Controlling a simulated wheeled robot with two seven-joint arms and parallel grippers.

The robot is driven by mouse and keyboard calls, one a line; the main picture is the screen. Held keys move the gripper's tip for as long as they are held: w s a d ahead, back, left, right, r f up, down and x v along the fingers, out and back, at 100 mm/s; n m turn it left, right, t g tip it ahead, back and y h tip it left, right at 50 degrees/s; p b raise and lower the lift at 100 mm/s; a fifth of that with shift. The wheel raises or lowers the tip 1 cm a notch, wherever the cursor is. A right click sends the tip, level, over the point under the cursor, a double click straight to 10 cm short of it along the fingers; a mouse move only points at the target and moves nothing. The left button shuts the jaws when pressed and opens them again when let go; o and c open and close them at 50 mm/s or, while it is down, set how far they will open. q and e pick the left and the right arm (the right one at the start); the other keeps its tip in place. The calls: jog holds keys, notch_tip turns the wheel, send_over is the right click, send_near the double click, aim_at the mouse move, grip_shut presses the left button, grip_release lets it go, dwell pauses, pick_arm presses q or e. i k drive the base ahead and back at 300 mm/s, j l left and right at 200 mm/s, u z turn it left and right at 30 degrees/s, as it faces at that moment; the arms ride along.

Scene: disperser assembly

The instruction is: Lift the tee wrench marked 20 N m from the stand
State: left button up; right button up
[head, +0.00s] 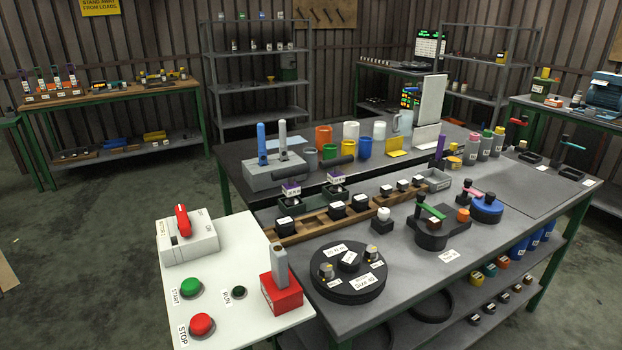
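Neither of my grippers is in view. Two upright tools with crossbar handles stand in black holders at the right back of the main table: one with a red bar (517,121) and one with a teal bar (573,146). They look like tee wrenches in stands. A white label (589,182) lies near the teal one, too small to read.
A black disc (347,286) with labels, one seemingly 10 N m, sits at the table's front. A white panel (225,285) with switch and buttons stands front left. Wooden rack (330,221), cups, bottles (485,146) and a blue-topped disc (486,209) crowd the table. A grey mat (520,182) is bare.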

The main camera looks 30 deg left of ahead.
aim_at(336, 177)
jog(key=u, duration=0.95)
jog(key=i, duration=0.05)
